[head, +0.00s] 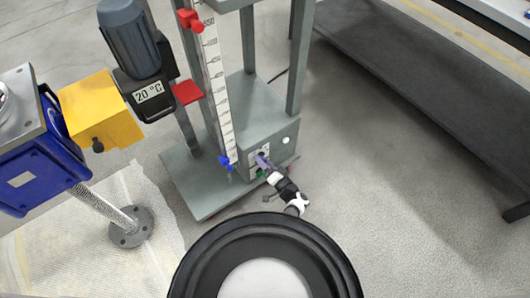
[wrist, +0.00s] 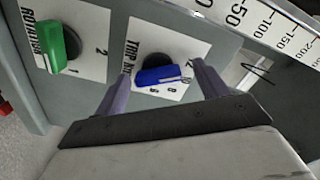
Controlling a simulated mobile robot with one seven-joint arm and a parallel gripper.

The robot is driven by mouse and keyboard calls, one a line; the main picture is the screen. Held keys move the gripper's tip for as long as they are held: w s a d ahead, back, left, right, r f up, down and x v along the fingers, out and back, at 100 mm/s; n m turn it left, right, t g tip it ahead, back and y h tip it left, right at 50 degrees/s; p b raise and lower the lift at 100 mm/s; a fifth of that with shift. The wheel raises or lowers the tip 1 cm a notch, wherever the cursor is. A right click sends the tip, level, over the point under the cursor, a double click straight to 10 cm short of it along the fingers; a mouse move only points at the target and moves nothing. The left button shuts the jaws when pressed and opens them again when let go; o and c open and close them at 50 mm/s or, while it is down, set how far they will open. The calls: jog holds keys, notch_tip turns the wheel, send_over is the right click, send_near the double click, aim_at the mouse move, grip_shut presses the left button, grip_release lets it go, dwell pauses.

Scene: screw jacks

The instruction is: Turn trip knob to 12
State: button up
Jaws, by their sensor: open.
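The trip knob (wrist: 158,76), a blue handle on a black round base, sits on a white plate (wrist: 180,48) lettered "TRIP" in the wrist view. Its white mark is at the right end; the scale numbers around it are small and partly hidden, so I cannot read its setting. My gripper (wrist: 163,72) is open, with one finger on each side of the blue handle and gaps between. In the head view, my gripper (head: 264,162) is at the front of the grey control box (head: 277,134); the blue knob cannot be made out there.
A green rotation knob (wrist: 62,44) is left of the trip knob, close to my left finger. A ruler (wrist: 275,40) is at upper right. The head view shows blue (head: 226,162) and red (head: 188,92) markers by the scale, a motor (head: 130,40), and clear floor (head: 400,180) to the right.

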notch_tip(320, 180, up, 20)
jog(key=p, duration=0.7)
jog(key=shift+f+p, duration=0.15)
jog(key=shift+p, duration=0.2)
